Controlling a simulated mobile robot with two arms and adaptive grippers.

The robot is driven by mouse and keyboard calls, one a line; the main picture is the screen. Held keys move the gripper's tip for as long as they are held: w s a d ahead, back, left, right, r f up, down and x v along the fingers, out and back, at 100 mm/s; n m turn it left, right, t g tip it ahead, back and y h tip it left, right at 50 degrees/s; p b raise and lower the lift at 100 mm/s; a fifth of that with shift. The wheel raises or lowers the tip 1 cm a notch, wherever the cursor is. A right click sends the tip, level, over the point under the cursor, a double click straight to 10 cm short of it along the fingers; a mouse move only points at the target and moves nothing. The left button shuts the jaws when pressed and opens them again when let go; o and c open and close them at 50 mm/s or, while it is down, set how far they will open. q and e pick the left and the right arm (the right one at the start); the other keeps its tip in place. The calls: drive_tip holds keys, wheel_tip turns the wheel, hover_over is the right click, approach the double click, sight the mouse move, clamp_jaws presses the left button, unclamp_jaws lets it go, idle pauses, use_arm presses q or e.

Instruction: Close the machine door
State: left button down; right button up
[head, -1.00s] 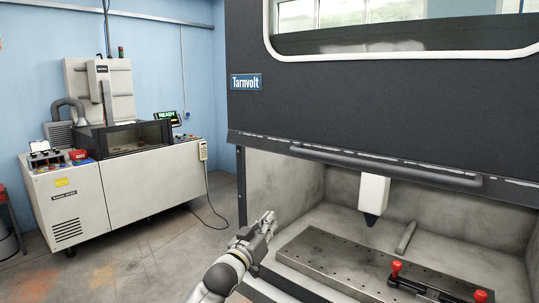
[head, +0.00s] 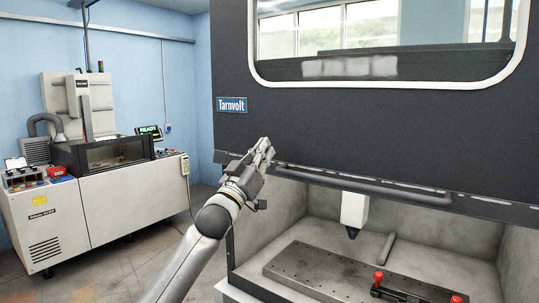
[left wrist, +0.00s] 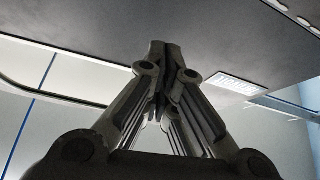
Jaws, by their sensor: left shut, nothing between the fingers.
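The machine door (head: 400,130) is a dark vertical panel with a white-framed window and a "Tarnvolt" plate. It stands raised, with the work chamber open below it. A dark horizontal handle bar (head: 370,187) runs along its lower edge. My left gripper (head: 265,150) is shut and empty, in front of the door's lower left part, near the left end of the handle. Whether it touches the door cannot be told. In the left wrist view the closed fingers (left wrist: 158,50) point up with a dark panel beyond them. My right gripper is not in view.
Inside the chamber are a white tool head (head: 354,210), a perforated plate (head: 310,268) and red-knobbed clamps (head: 379,276). A second, cream machine (head: 130,200) stands at the left against the blue wall. Floor shows between the machines.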

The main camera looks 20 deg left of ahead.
use_arm(q)
drive_tip(key=f, duration=0.1)
drive_tip(key=w+f+p, duration=0.1)
drive_tip(key=d+f+p, duration=0.1)
drive_tip(key=shift+w+f, duration=0.25)
drive_tip(key=shift+w, duration=0.1)
